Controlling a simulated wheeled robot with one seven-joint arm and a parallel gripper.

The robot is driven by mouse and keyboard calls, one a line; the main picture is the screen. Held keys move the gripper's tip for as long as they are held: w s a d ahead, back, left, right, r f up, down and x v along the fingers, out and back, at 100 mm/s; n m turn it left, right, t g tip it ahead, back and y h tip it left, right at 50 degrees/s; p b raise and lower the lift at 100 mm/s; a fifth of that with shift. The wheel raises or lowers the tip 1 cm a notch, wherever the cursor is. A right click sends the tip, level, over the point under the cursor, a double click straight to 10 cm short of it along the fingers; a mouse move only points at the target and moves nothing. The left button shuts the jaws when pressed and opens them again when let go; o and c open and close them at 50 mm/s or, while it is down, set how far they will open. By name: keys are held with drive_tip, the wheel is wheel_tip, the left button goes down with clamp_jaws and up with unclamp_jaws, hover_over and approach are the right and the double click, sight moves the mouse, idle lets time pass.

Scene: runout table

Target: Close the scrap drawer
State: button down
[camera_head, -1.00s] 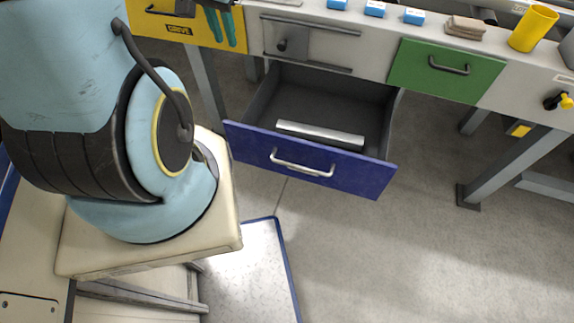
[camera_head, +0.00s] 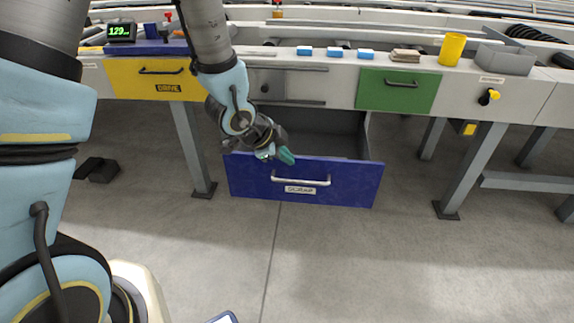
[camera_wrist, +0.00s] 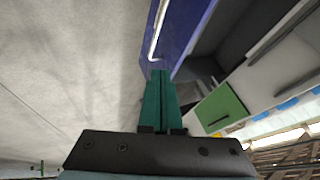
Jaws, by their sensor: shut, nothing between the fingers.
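The scrap drawer (camera_head: 340,186) has a blue front with a silver handle (camera_head: 300,181) and a label reading SCRAP. It stands pulled out from under the table, its dark inside partly showing behind the front. My gripper (camera_head: 289,158) has green fingers and is at the top edge of the drawer front, above the handle. In the wrist view the fingers (camera_wrist: 161,75) are together and empty, their tips at the near end of the blue front (camera_wrist: 183,22). I cannot tell whether they touch it. My arm hides part of the drawer's left side.
A yellow DRIVE drawer (camera_head: 130,82) is at the left and a green drawer (camera_head: 383,92) at the right, both flush with the table. Grey table legs (camera_head: 190,150) stand at either side. The floor (camera_head: 330,265) before the drawer is clear.

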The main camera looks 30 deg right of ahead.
sight(309, 164)
drive_tip(key=w+d+f, duration=0.1)
drive_tip(key=d+f, duration=0.1)
drive_tip(key=w+d+f, duration=0.1)
drive_tip(key=d+f, duration=0.1)
drive_tip(key=d, duration=0.1)
drive_tip(key=w+d+f+p, duration=0.1)
drive_tip(key=w+d+f, duration=0.1)
drive_tip(key=f, duration=0.1)
drive_tip(key=shift+d+f, duration=0.1)
drive_tip(key=shift+d, duration=0.15)
drive_tip(key=shift+w+d, duration=0.2)
drive_tip(key=shift+w+d, duration=0.1)
